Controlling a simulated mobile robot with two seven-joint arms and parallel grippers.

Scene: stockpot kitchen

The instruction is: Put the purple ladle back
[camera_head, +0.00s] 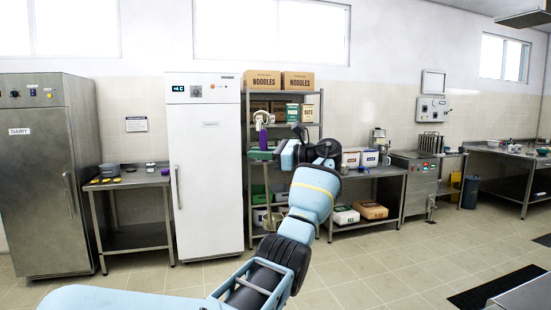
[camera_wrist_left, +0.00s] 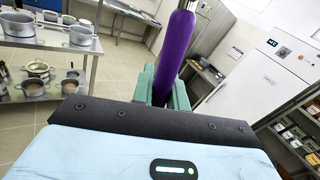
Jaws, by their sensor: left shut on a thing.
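The purple ladle (camera_head: 263,138) is held up roughly upright in front of the shelf rack in the head view. My left gripper (camera_head: 261,153) is shut on the handle. In the left wrist view the thick purple handle (camera_wrist_left: 178,45) rises from between the green fingers of my left gripper (camera_wrist_left: 162,88), tilted slightly to the right. The ladle's far end is out of that view. My right gripper is in neither view. I cannot make out an empty place for the ladle.
A white fridge (camera_head: 208,160) stands left of the rack (camera_head: 316,110). A small steel table (camera_head: 128,182) is further left. A counter (camera_head: 375,172) with boxes runs to the right. In the wrist view, several pots stand on a steel table (camera_wrist_left: 20,42). Open tiled floor lies between.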

